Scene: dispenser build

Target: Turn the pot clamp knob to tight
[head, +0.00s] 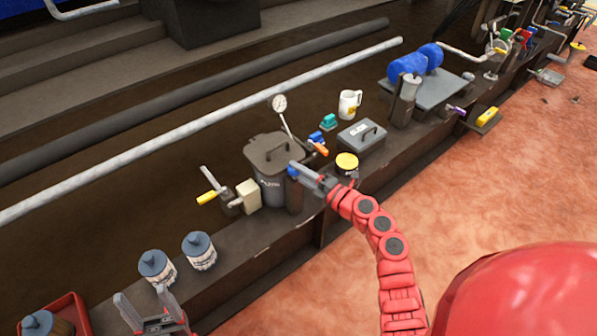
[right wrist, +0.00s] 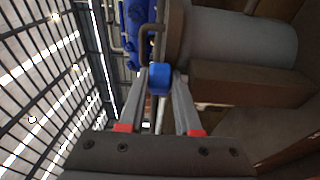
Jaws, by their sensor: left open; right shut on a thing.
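The dark grey pot (head: 270,178) with a lid stands on the ledge, with a gauge (head: 279,103) rising behind it. The blue pot clamp knob (head: 292,171) is on the pot's side facing me. My right gripper (head: 300,170) reaches it from the right and is shut on it. In the right wrist view the blue knob (right wrist: 158,78) sits between the fingertips of my right gripper (right wrist: 160,82), close to the pot wall. The knob's turn position cannot be told. My left gripper (head: 145,310) is open and empty at the bottom left, apart from the jars.
Two jars with blue-grey lids (head: 199,250) stand left of the pot. A yellow-handled lever valve (head: 208,197) is beside it. A yellow-topped jar (head: 347,163), a grey box (head: 361,137) and a white mug (head: 349,103) stand to the right. A red tray (head: 73,308) is at bottom left.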

